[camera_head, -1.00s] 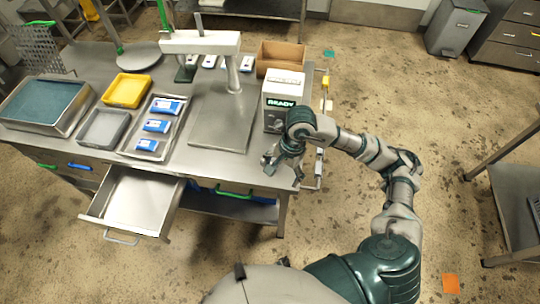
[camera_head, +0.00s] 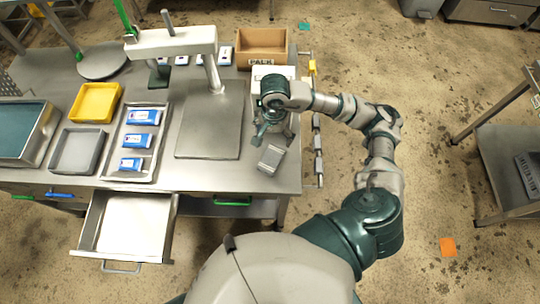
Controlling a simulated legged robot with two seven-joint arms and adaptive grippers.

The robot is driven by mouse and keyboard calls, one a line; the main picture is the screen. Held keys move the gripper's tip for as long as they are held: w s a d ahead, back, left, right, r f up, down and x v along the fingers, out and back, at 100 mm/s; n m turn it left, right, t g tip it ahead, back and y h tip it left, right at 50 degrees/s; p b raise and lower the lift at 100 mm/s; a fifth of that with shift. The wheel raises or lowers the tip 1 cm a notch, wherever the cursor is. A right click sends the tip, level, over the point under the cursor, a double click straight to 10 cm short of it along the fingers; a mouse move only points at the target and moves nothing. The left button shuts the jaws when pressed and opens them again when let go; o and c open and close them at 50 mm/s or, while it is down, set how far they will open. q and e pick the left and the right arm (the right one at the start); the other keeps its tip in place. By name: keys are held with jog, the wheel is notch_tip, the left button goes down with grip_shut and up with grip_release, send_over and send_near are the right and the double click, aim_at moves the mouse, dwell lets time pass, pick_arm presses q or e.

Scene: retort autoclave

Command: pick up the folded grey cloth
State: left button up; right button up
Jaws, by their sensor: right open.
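A small grey folded piece (camera_head: 271,159), which looks like the folded grey cloth, lies on the steel table near its front right edge. My right gripper (camera_head: 272,137) is open and empty, just behind the cloth in the picture and in front of the white box. Its fingers point down toward the table. I cannot tell how high they are above it. My left gripper is not in view.
The white box (camera_head: 262,73) stands behind the gripper, with a cardboard box (camera_head: 262,38) behind that. A steel tray (camera_head: 116,173) holding blue-white packs, a yellow tray (camera_head: 95,102) and a grey tray (camera_head: 77,151) lie left. An open drawer (camera_head: 125,226) juts from the front.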

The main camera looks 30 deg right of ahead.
send_over(272, 157)
notch_tip(272, 157, down, 10)
jog(key=shift+d+r+p, duration=0.15)
jog(key=shift+p, duration=0.25)
jog(key=shift+a+f+p, duration=0.15)
jog(key=shift+f+p, duration=0.1)
jog(key=shift+f, duration=1.15)
jog(key=shift+a+f+p, duration=0.1)
jog(key=shift+f+p, duration=0.15)
jog(key=shift+f, duration=1.1)
jog(key=c, duration=1.2)
jog(key=shift+r, duration=0.45)
jog(key=shift+c, duration=0.2)
notch_tip(272, 157, up, 2)
jog(key=shift+r+b, duration=0.2)
jog(key=shift+b, duration=0.2)
jog(key=s+a+r, duration=0.1)
jog(key=s+a, duration=0.7)
jog(key=s, duration=0.5)
jog(key=shift+s+r, duration=0.25)
jog(key=shift+r, duration=0.15)
